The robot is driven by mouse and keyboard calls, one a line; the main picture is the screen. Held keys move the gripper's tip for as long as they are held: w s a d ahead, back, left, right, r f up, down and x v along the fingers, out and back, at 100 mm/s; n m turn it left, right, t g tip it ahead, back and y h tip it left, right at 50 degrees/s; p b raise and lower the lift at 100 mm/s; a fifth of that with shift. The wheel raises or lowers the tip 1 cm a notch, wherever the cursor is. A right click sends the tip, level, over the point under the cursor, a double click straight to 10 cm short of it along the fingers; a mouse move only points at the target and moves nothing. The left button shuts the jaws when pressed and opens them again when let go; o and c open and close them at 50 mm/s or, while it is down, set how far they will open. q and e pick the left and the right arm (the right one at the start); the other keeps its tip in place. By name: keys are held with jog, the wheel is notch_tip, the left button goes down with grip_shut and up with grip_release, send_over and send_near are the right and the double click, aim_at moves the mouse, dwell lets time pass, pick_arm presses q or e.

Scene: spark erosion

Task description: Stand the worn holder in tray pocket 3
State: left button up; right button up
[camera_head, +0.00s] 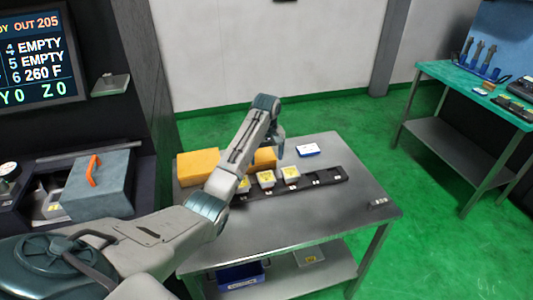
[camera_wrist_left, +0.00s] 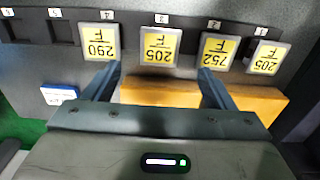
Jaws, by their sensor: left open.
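A dark pocketed tray (camera_head: 328,179) lies on the grey table. In the left wrist view it runs across the top (camera_wrist_left: 135,28), with pocket tags 6 to 1 from left to right. Holders with yellow labels stand at pockets 4 (camera_wrist_left: 99,42), 3 (camera_wrist_left: 158,46), 2 (camera_wrist_left: 215,50) and 1 (camera_wrist_left: 265,57). Pockets 5 and 6 look empty. The labels are upside down; which holder is worn I cannot tell. My left gripper (camera_head: 278,150) is open and empty behind the tray; its fingers (camera_wrist_left: 158,76) lie either side of the pocket 3 holder in the picture, apart from it.
Orange-yellow blocks (camera_head: 198,166) stand behind the tray, one beneath my gripper (camera_wrist_left: 165,94). A white-and-blue card (camera_head: 308,150) lies at the table's back. A machine with a screen (camera_head: 35,60) is left; a green-topped bench (camera_head: 450,78) is right.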

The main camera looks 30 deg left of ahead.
pick_arm(q)
jog(key=shift+r+b, duration=0.3)
jog(key=shift+r, duration=1.4)
